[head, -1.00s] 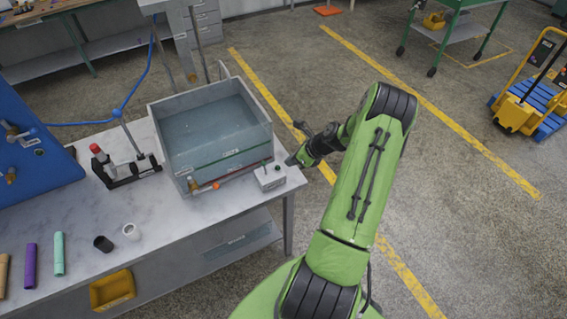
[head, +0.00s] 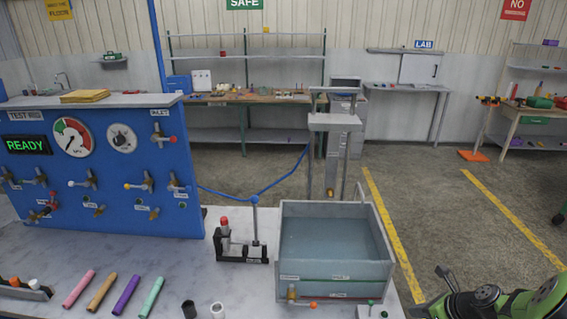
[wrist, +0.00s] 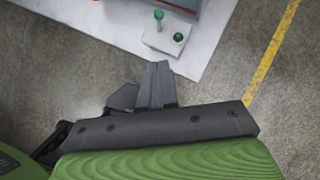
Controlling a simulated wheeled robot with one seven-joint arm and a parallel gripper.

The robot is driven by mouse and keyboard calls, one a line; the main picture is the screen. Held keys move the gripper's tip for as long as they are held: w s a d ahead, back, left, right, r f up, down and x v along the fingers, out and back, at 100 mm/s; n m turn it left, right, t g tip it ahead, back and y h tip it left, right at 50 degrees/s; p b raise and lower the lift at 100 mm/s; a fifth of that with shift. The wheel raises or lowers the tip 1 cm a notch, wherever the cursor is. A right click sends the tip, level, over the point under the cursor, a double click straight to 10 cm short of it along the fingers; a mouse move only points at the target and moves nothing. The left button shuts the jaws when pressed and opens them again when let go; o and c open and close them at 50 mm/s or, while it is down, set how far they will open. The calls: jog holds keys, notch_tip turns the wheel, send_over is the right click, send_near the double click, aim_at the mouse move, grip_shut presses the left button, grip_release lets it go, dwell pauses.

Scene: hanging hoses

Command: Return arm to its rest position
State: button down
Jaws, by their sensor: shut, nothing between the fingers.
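My green arm (head: 535,302) shows at the lower right of the head view, with only its front part in frame. My gripper (head: 417,310) points left, just off the bench's right front corner. In the wrist view my gripper (wrist: 157,72) has its dark fingers together with nothing between them. It hangs over the floor beside the pale bench corner (wrist: 208,40). A small grey box (wrist: 168,36) with green knobs stands on that corner, apart from the fingers. The rest of my arm is out of view.
A water tank (head: 386,255) stands on the bench near my gripper. A blue test panel (head: 100,215) and several coloured tubes (head: 126,296) are further left. A blue hose (head: 225,193) runs behind. Yellow-lined floor (head: 440,225) at right is open.

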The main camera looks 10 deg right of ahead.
jog(key=a+r+n+g+h+b, duration=0.1)
jog(key=a+r+n+g, duration=0.1)
jog(key=a+r+n, duration=0.65)
jog(key=a+r+n+g+h+b, duration=0.1)
jog(key=a+r+n+b, duration=0.1)
jog(key=a+r+n, duration=0.6)
jog(key=s+a+r+n+t+b, duration=0.1)
jog(key=s+a+r+n, duration=0.2)
jog(key=s+a+n, duration=1.1)
jog(key=shift+s+n+t+h, duration=0.4)
jog(key=shift+s+n, duration=0.5)
jog(key=shift+n, duration=0.25)
